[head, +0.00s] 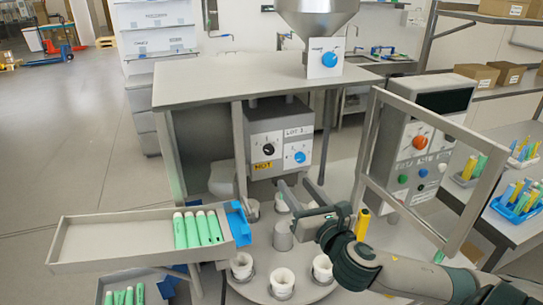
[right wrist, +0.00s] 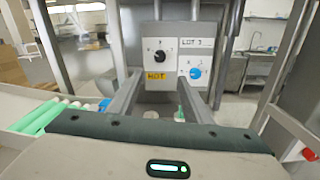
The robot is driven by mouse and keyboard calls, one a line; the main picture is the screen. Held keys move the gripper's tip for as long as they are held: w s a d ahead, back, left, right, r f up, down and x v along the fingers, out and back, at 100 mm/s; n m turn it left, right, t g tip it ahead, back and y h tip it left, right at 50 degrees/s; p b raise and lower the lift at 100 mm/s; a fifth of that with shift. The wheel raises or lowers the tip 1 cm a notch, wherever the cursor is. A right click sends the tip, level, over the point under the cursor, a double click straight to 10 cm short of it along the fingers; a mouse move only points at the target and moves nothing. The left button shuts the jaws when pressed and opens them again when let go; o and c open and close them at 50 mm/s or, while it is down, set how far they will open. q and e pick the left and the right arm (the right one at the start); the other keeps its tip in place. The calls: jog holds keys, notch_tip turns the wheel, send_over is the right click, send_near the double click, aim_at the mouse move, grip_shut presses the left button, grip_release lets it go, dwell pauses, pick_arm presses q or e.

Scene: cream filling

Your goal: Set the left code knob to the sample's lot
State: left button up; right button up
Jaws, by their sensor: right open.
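The grey code box (head: 277,128) under the steel table carries a black knob (head: 267,149) on its left side and a blue knob (head: 299,157) on its right. A "LOT 3" label sits above the blue knob and a yellow "HOT" label (head: 262,166) below the black one. The right wrist view also shows the black knob (right wrist: 160,57) and blue knob (right wrist: 195,73); their exact settings are too small to read. My right gripper (head: 298,183) is open and empty, its fingers pointing at the box from in front and below, apart from both knobs. My left gripper is out of view.
A tray (head: 100,242) with green tubes (head: 198,229) stands at the left. White cups (head: 282,282) sit on a round turntable (head: 255,291) below my right gripper. A framed guard (head: 372,130) and control panel (head: 415,140) stand at the right. A hopper (head: 318,17) is above.

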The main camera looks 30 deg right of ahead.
jog(key=b, duration=0.1)
jog(key=p, duration=0.3)
send_near(270, 152)
jog(key=x, duration=0.7)
jog(key=shift+w+d+r, duration=0.1)
jog(key=shift+w+r, duration=0.05)
jog(key=shift+w, duration=0.1)
jog(key=shift+w+d, duration=0.1)
jog(key=shift+w, duration=0.45)
jog(key=c, duration=1.1)
jog(key=shift+o, duration=0.2)
